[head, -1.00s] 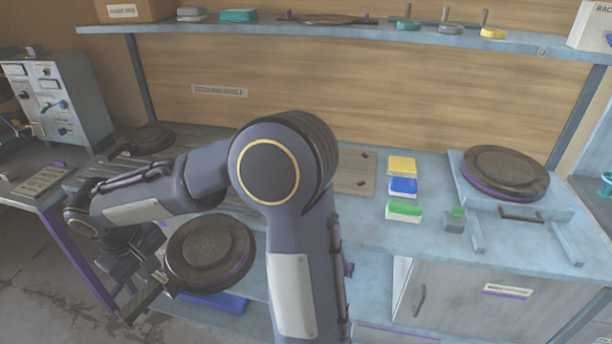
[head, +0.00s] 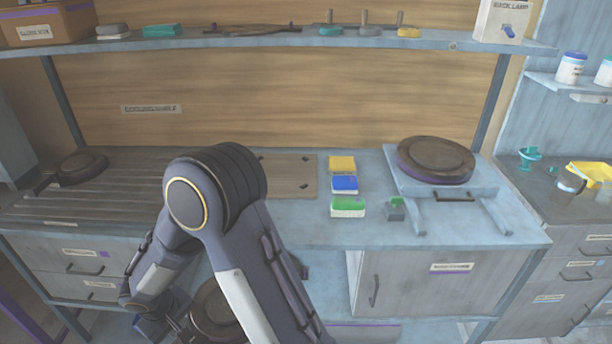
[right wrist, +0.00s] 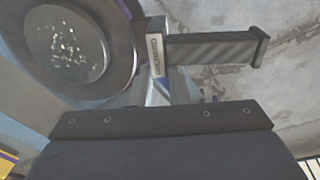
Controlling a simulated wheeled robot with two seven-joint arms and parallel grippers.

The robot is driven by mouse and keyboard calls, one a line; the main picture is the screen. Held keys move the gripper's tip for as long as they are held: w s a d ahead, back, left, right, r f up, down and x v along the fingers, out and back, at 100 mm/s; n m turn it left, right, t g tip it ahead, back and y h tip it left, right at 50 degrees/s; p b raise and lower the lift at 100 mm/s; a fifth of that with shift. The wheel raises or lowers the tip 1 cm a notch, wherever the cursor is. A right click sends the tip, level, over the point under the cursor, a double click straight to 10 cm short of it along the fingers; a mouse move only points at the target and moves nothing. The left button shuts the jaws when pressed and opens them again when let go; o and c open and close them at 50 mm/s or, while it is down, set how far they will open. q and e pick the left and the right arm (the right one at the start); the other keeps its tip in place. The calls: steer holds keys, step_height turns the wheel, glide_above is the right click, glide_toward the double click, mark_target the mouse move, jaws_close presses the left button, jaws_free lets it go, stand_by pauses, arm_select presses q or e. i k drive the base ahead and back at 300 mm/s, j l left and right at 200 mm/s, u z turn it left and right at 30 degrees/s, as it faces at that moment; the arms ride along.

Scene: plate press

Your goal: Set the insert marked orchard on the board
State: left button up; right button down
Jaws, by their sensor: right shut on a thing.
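My right gripper (head: 172,326) is at the bottom left of the head view, shut at the edge of a dark round insert (head: 210,304). My own forearm covers part of it. In the right wrist view the insert (right wrist: 70,45) shows a speckled grey centre, and a small tag at its edge seems to read orchard. The insert is in front of the bench, apart from it. A flat brown board (head: 290,178) lies on the bench, partly behind my arm. My left gripper is not in view.
Yellow (head: 342,164), blue (head: 345,185) and green (head: 348,207) blocks stand right of the board. A raised stand (head: 478,178) carries another round plate (head: 436,158). A dark round pan-like thing (head: 78,166) is at the far left. A shelf (head: 270,42) runs above.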

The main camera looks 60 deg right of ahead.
mark_target(278, 182)
steer(key=i+z, duration=0.15)
steer(key=z, duration=2.1)
